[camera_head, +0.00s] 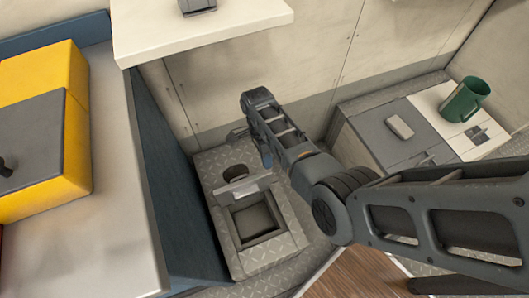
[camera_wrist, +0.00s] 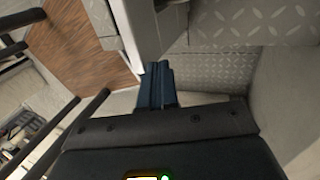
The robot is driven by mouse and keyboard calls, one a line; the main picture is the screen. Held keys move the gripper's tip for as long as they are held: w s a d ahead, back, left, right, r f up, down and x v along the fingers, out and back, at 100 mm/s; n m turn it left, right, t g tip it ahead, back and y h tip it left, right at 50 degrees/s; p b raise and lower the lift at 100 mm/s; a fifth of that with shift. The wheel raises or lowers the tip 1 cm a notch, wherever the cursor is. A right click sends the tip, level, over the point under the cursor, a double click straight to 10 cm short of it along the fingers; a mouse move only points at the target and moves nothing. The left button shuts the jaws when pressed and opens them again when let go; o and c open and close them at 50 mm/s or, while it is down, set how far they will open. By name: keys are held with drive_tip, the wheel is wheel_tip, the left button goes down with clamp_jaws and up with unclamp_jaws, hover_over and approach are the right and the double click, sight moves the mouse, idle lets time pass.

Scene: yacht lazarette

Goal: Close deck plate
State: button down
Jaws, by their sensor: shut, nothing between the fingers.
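The deck plate (camera_head: 245,186) is a light panel standing raised and tilted at the back edge of a square opening (camera_head: 254,219) in a grey tread-patterned platform. The opening's recess shows uncovered. My gripper (camera_head: 266,158) hangs from the arm's end just behind and right of the plate; the arm partly hides it. I cannot tell if it touches the plate. In the wrist view my gripper (camera_wrist: 158,72) has its fingers shut together and empty, close beside a pale panel edge that may be the plate.
A blue-sided bench (camera_head: 120,180) with a yellow box (camera_head: 45,130) stands at left. A white shelf (camera_head: 200,30) overhangs the back. A grey locker top at right carries a green mug (camera_head: 465,100) and a small grey block (camera_head: 400,127). Wooden floor (camera_head: 355,275) lies in front.

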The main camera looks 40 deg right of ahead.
drive_tip(key=shift+s, duration=0.1)
idle(0.3)
drive_tip(key=shift+s+a+r+t+p, duration=0.2)
drive_tip(key=shift+s+p, duration=0.2)
drive_tip(key=shift+p, duration=0.2)
drive_tip(key=shift+s+a+r+t+p, duration=0.1)
drive_tip(key=shift+s+t+p, duration=0.1)
drive_tip(key=shift+s+p, duration=0.3)
drive_tip(key=s+a+f+t+h+b, duration=0.1)
drive_tip(key=s+f+t+b, duration=0.3)
drive_tip(key=s, duration=0.1)
drive_tip(key=s+a+f+t+h+b, duration=0.2)
drive_tip(key=s+f+t+b, duration=0.2)
drive_tip(key=s+f+b, duration=0.1)
drive_tip(key=s+a+f+t+h+b, duration=0.1)
drive_tip(key=s+a+f+t+b, duration=0.1)
drive_tip(key=s+f+t+b, duration=0.2)
drive_tip(key=shift+s+a+f+t, duration=0.1)
drive_tip(key=shift+s+f+t, duration=0.1)
drive_tip(key=shift+s, duration=0.35)
drive_tip(key=shift+s+a+f+t, duration=0.1)
drive_tip(key=shift+s+f, duration=0.1)
drive_tip(key=shift+s, duration=0.3)
drive_tip(key=f+b, duration=0.1)
drive_tip(key=b, duration=0.2)
drive_tip(key=shift+s+f+b, duration=0.3)
drive_tip(key=shift+f+b, duration=0.05)
